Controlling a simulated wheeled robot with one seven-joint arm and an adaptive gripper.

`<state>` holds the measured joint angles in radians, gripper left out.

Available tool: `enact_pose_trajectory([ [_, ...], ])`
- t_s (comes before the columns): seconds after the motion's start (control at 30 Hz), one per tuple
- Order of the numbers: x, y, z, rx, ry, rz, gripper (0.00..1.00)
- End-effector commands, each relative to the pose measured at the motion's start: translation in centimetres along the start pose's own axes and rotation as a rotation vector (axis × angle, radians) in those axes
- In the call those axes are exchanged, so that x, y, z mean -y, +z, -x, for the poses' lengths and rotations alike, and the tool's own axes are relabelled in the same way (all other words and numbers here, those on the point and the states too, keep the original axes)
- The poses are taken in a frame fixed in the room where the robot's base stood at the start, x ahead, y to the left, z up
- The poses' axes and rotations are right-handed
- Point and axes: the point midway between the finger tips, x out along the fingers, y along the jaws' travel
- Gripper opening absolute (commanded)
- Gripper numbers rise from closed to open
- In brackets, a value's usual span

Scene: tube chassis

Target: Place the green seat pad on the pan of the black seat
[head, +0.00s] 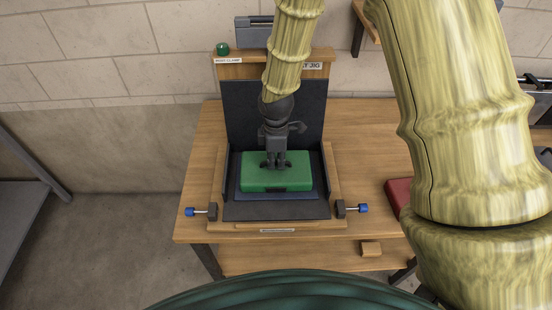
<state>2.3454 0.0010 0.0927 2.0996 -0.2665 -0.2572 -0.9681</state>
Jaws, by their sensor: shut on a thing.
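The green seat pad (292,182) is in the middle of the head view, lying roughly level. My gripper (275,164) points down from above and is shut on a raised part at the middle of the pad; the fingers hide what they grip. The black seat has an upright back (240,118) and a pan (235,208). The pad is over the pan, inside its side edges. A dark blue layer (275,196) shows between the pad and the pan's front. I cannot tell whether the pad touches what is below it.
The seat stands in a wooden jig (218,190) on a wooden bench (372,150). Clamps with blue knobs flank its front, left (189,211) and right (363,208). A red object (399,194) lies to the right, partly behind my arm. A green knob (222,49) tops the jig.

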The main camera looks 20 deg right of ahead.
Motion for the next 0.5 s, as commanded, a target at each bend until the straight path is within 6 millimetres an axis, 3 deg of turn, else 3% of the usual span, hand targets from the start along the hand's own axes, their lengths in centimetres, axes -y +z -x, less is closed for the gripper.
enact_pose_trajectory([
  [0.27, -0.02, 0.00, -0.26, 0.000, 0.000, 0.000, 0.00],
  [0.3, -0.03, 0.00, -0.25, 0.000, 0.001, 0.000, 0.13],
  [0.4, -0.03, 0.00, -0.22, 0.000, 0.001, 0.000, 0.31],
  [0.5, -0.03, 0.00, -0.22, 0.000, 0.001, 0.000, 0.31],
])
